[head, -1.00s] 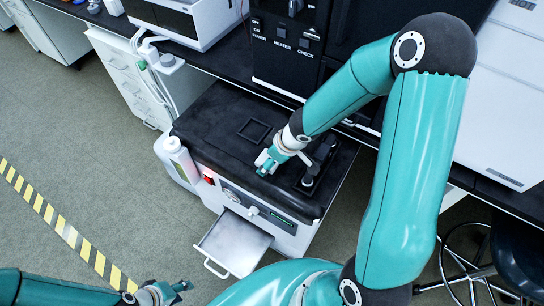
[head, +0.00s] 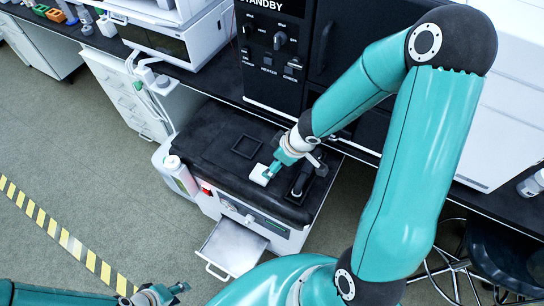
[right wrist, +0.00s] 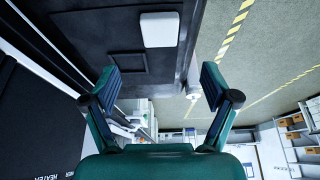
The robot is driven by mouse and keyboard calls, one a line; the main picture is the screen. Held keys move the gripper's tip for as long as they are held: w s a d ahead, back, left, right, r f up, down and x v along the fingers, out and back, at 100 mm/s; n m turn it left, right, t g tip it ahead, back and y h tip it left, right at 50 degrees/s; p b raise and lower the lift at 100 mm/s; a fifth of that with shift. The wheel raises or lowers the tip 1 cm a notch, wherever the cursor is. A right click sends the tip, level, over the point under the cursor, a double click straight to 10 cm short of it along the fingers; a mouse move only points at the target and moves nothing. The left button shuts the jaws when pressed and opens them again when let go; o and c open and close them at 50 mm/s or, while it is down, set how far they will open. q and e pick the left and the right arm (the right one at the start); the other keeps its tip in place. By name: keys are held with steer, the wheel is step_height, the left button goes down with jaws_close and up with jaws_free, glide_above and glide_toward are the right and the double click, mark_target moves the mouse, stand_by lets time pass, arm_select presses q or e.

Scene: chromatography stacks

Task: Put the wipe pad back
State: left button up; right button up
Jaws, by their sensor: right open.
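The white wipe pad (head: 260,175) lies on the black top of the low white unit, near its front edge. It also shows in the right wrist view (right wrist: 159,29), apart from a thin square outline (head: 247,146) on the same top. My right gripper (head: 274,166) is just behind and right of the pad in the head view. In the right wrist view (right wrist: 162,82) its fingers are spread with nothing between them, and the pad lies beyond them. My left gripper (head: 177,291) is at the lower left, over the floor; its small fingers look apart and empty.
A black fixture (head: 301,184) stands on the top right of the pad. A white bottle (head: 179,174) is at the unit's left front corner. A metal drawer (head: 234,246) stands pulled out below. A black control panel (head: 275,60) rises behind.

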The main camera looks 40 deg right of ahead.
steer(key=s+a+f+m+g+y, duration=0.1)
steer(key=s+a+f+m, duration=0.2)
steer(key=a+f, duration=0.4)
steer(key=s+a+f+m+g+y, duration=0.1)
steer(key=s+a+f+m+g, duration=0.1)
steer(key=s+a+f, duration=0.4)
steer(key=shift+a+f+m+g, duration=0.3)
steer(key=shift+a+f+m, duration=0.4)
steer(key=shift+a, duration=1.05)
